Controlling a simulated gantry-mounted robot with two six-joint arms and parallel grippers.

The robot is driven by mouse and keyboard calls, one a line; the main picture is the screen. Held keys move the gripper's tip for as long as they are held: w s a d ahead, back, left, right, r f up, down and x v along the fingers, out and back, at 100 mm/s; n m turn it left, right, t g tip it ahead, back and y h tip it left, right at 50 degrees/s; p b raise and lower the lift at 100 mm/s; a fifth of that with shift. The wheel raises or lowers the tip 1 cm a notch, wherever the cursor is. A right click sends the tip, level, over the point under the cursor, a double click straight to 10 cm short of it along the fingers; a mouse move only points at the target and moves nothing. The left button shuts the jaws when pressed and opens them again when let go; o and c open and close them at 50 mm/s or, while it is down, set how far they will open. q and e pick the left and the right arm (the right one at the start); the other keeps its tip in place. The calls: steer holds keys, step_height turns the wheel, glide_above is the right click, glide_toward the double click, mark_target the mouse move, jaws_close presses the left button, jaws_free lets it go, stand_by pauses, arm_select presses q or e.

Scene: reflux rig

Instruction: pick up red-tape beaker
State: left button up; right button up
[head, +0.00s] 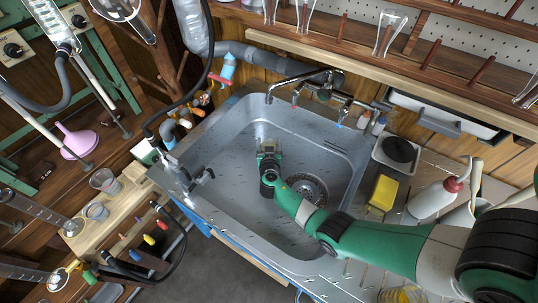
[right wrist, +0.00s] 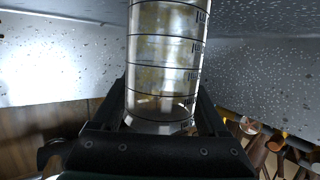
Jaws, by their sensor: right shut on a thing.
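My right gripper (head: 268,158) is over the sink basin, its arm reaching in from the lower right. It is shut on a clear glass beaker (right wrist: 165,65) with black graduation marks and yellow-brown stains. In the head view the beaker (head: 268,144) shows only as a small clear shape at the jaws. No red tape can be made out on the part in view. Two more small glass beakers stand on the wooden bench at the left, one with a reddish tint (head: 103,180) and one greyish (head: 97,212). My left gripper is not in view.
The grey metal sink (head: 225,110) has wet walls, a drain (head: 308,188) and a tap (head: 300,82) at its back. A yellow sponge (head: 383,193) and a white bottle (head: 432,198) stand to the right. A pink funnel (head: 76,140) is at the left.

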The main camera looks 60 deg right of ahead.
steer(key=c, duration=0.6)
steer(key=shift+r, duration=0.15)
steer(key=shift+r+p, duration=0.85)
steer(key=shift+r, duration=0.25)
steer(key=shift+s+a+r+p, duration=1.5)
steer(key=shift+a+r+p, duration=0.3)
steer(key=shift+p, duration=1.05)
steer(key=shift+s+a+r+p, duration=1.45)
steer(key=shift+a+r+p, duration=0.35)
steer(key=shift+p, duration=1.1)
steer(key=shift+s+a+r+p, duration=1.5)
steer(key=shift+a+r+p, duration=0.3)
steer(key=shift+p, duration=1.05)
steer(key=shift+f, duration=0.1)
